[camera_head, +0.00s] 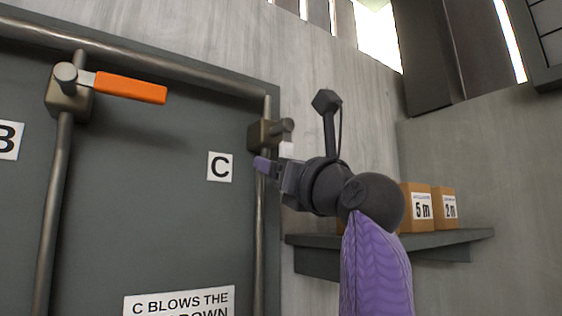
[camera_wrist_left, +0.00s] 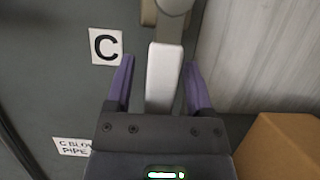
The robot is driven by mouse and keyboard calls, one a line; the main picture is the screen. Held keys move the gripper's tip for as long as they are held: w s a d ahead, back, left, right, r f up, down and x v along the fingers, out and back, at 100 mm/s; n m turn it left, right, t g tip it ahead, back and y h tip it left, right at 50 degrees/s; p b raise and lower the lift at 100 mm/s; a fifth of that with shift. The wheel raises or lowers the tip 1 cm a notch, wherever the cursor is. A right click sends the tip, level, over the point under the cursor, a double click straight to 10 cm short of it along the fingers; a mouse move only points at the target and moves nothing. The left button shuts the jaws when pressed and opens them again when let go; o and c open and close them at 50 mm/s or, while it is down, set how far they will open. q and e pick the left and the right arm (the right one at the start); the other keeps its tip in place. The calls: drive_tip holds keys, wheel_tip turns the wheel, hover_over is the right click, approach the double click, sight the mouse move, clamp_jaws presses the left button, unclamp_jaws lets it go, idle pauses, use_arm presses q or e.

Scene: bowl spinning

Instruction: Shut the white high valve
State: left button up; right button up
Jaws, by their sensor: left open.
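The white valve handle (camera_wrist_left: 163,78) lies between the two purple fingers of my left gripper (camera_wrist_left: 158,88) in the left wrist view, with a gap on each side. My left gripper is open. In the head view, a small part of the white handle (camera_head: 287,148) shows under its grey valve body (camera_head: 265,134), beside the C label (camera_head: 220,167). My left gripper (camera_head: 266,166) is right at it there and hides most of the handle. My right gripper is in neither view.
An orange-handled valve (camera_head: 130,88) sits on another pipe to the left, its handle pointing right. A shelf (camera_head: 450,239) with cardboard boxes (camera_head: 416,206) is on the wall behind my arm. A box (camera_wrist_left: 280,148) is close at the lower right in the left wrist view.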

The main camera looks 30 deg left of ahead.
use_arm(q)
drive_tip(key=shift+a, duration=0.1)
clamp_jaws()
idle(1.2)
